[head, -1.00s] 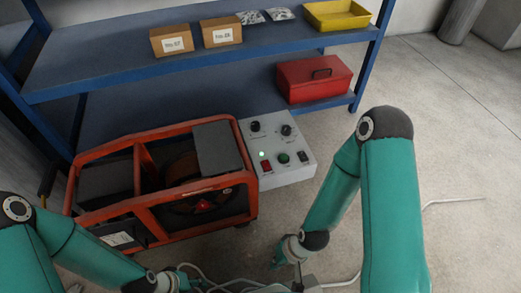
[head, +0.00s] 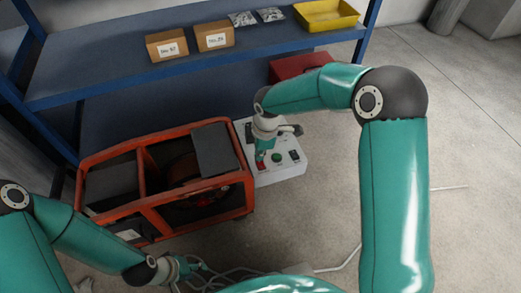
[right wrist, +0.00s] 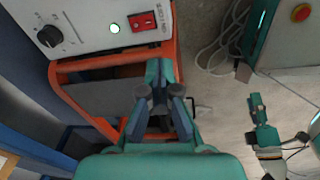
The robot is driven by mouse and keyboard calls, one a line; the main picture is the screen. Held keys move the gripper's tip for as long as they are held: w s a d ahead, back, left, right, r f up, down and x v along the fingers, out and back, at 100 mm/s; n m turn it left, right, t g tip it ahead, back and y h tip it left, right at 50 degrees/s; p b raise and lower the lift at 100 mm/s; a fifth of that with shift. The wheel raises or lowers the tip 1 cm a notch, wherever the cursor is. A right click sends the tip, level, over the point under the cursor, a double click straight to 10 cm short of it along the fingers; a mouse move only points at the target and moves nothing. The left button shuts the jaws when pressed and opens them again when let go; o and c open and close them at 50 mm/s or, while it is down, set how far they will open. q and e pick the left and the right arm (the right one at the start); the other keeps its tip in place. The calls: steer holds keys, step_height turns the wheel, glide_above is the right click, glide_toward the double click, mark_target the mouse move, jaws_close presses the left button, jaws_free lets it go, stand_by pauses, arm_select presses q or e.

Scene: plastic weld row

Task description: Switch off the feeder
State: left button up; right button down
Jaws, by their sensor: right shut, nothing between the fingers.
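The feeder, an orange-framed machine (head: 165,185), stands on the floor with a light grey control box (head: 290,170) at its right. In the right wrist view the control box (right wrist: 85,12) shows a red rocker switch (right wrist: 142,21), a lit green lamp (right wrist: 114,28) and a black knob (right wrist: 48,36). Which side of the rocker is pressed is unclear. My right gripper (head: 261,158) is over the box's left side, pointing down; its shut, empty fingertips (right wrist: 158,68) appear just below the rocker in the wrist view, seemingly apart from it. My left gripper (head: 195,266) is low in front of the feeder.
Behind stands a blue shelf (head: 110,75) with two cardboard boxes (head: 167,46), small packets and a yellow tray (head: 340,24). A red toolbox (head: 290,68) is partly hidden by my right arm. Cables (right wrist: 207,55) lie on the floor. Floor to the right is clear.

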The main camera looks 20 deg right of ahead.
step_height(320, 180, up, 6)
steer(key=f+n+h, duration=0.1)
steer(key=n, duration=0.1)
glide_above(259, 162)
steer(key=s, duration=0.2)
arm_select(q)
steer(key=shift+r, duration=0.55)
arm_select(e)
steer(key=shift+r, duration=0.2)
steer(key=f+b, duration=0.1)
steer(key=f, duration=0.3)
steer(key=w+f+b, duration=0.1)
steer(key=f+b, duration=0.1)
steer(key=f, duration=0.3)
steer(key=f+b, duration=0.1)
steer(key=f, duration=0.3)
steer(key=shift+w+f+b, duration=0.2)
steer(key=shift+w+b, duration=0.1)
steer(key=shift+b, duration=0.05)
steer(key=shift+f, duration=0.3)
arm_select(q)
step_height(259, 162, down, 5)
steer(key=shift+f, duration=0.1)
